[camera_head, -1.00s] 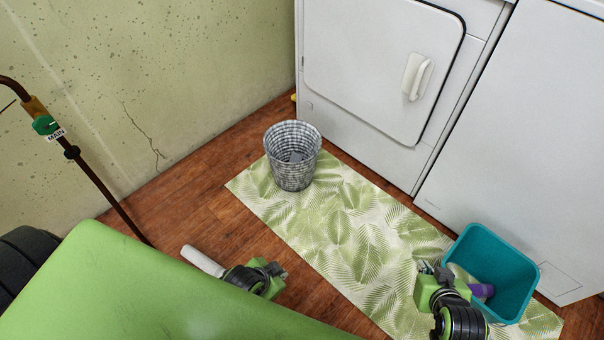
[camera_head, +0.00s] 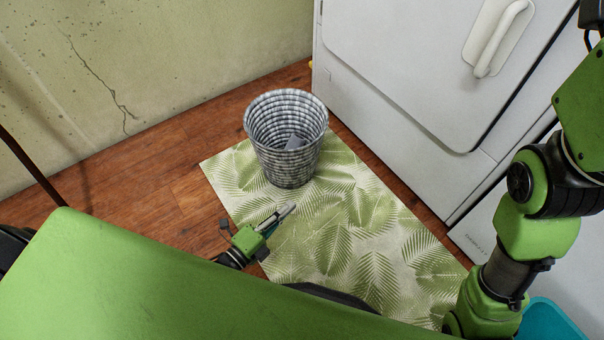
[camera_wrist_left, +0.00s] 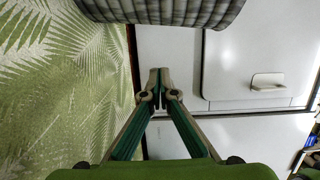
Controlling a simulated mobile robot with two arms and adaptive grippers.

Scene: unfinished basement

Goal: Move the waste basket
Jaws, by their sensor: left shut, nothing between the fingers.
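The waste basket (camera_head: 288,165), round and grey-and-white woven, stands upright on the leaf-patterned mat near the washer-like white appliance. A greyish item lies inside it. My left gripper (camera_head: 284,212) is shut and empty, low in front of the basket and apart from it. In the left wrist view, the lower part of the basket (camera_wrist_left: 165,10) shows at the top edge, beyond the closed fingertips (camera_wrist_left: 160,78). My right arm (camera_head: 535,220) reaches down on the right; its gripper is out of the picture.
The green leaf mat (camera_head: 370,255) lies on the brown wood floor (camera_head: 140,180). White appliances (camera_head: 410,80) stand behind and right of the basket. A teal bin (camera_head: 548,322) shows at the lower right. A cracked concrete wall (camera_head: 150,60) is at the left; floor before it is clear.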

